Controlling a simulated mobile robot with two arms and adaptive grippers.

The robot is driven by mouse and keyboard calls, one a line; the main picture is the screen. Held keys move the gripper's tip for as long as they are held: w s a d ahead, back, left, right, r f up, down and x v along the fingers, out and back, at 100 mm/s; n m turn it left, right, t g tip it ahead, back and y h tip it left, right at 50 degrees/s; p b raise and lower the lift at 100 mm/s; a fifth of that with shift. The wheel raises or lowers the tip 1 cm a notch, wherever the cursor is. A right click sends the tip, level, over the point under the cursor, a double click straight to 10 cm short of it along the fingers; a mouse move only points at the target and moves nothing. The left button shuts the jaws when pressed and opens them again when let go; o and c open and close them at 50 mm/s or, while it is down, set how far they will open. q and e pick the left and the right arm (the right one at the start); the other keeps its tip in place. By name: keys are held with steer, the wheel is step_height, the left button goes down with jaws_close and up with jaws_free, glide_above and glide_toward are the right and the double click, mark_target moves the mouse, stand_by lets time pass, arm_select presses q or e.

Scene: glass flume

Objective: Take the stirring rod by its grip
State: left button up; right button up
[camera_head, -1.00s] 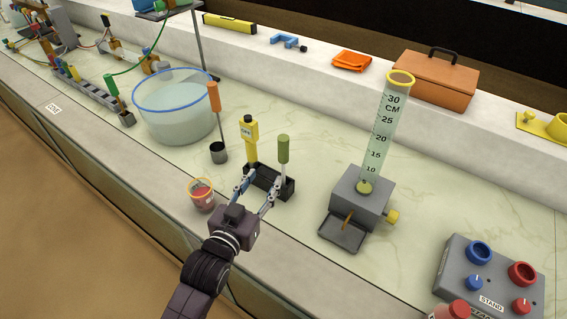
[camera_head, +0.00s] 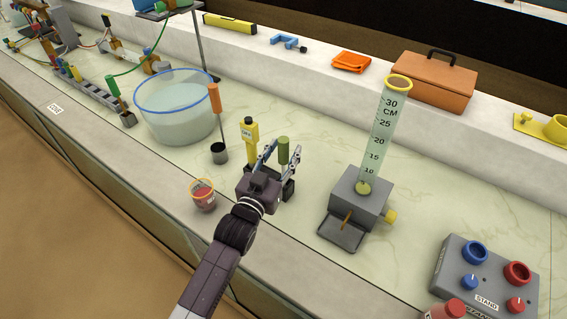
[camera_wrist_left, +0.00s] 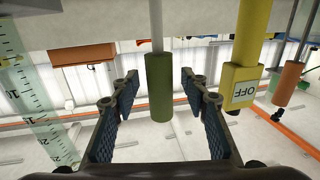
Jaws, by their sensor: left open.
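The stirring rod with an olive-green grip (camera_head: 283,151) stands upright in a black holder (camera_head: 288,190), which my gripper partly hides. In the left wrist view the grip (camera_wrist_left: 159,88) hangs upside down with a thin pale shaft. My left gripper (camera_head: 281,157) is open, with one finger on either side of the grip. In the left wrist view gaps show between the grip and both fingers. A yellow device marked OFF (camera_head: 249,138) stands close to the left of the rod. My right gripper is not in view.
A small red cup (camera_head: 203,195) stands left of my left gripper. An orange-handled rod (camera_head: 215,98) in a grey cup and a water basin (camera_head: 174,113) are farther left. A measuring cylinder (camera_head: 383,135) on a grey base stands to the right.

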arm_select(q)
jaws_close()
stand_by(0.5)
